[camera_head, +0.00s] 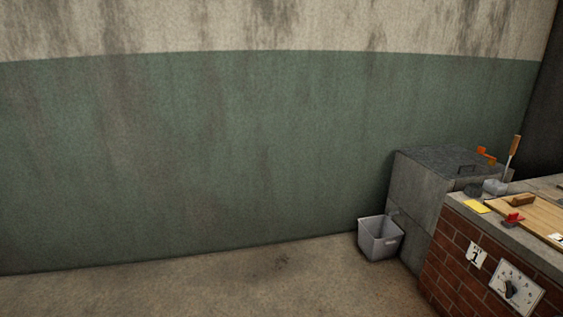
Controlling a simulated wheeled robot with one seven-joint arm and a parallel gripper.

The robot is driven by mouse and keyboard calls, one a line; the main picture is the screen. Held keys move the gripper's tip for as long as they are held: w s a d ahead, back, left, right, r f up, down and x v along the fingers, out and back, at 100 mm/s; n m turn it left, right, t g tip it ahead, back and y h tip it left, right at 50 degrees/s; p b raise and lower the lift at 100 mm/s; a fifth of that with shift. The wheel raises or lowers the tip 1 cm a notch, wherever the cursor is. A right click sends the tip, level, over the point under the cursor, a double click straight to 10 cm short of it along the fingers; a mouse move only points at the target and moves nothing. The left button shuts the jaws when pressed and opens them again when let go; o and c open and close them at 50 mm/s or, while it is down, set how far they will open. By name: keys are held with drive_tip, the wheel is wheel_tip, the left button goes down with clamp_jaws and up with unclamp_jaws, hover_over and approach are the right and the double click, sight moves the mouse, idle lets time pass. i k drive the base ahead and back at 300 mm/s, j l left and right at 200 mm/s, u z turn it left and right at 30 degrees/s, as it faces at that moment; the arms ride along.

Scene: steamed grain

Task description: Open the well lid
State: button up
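A grey concrete block (420,185), which looks like the well, stands against the wall at the right. A dark grey slab (435,157) covers its top and lies flat; it looks like the lid. A small dark handle (467,168) shows near its front right part. No gap under the slab can be made out. My gripper is not in view.
A grey bucket (380,240) stands on the floor against the block's left side. A brick counter (450,250) at the lower right holds a wooden board (535,216), a yellow item (476,206) and small tools. Orange pieces (486,155) show behind. The floor (200,285) at left is clear.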

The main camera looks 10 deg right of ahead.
sight(452, 167)
drive_tip(key=i+z, duration=0.25)
drive_tip(key=i, duration=0.25)
drive_tip(key=i+z, duration=0.25)
drive_tip(key=i, duration=0.2)
drive_tip(key=i+j+z, duration=0.25)
drive_tip(key=i, duration=0.25)
drive_tip(key=i+j+z, duration=0.25)
drive_tip(key=i, duration=0.2)
drive_tip(key=i+z, duration=0.25)
drive_tip(key=i+j+z, duration=0.25)
drive_tip(key=i, duration=0.2)
drive_tip(key=i+j+z, duration=0.25)
drive_tip(key=i, duration=0.15)
drive_tip(key=i+l, duration=0.1)
drive_tip(key=i, duration=0.2)
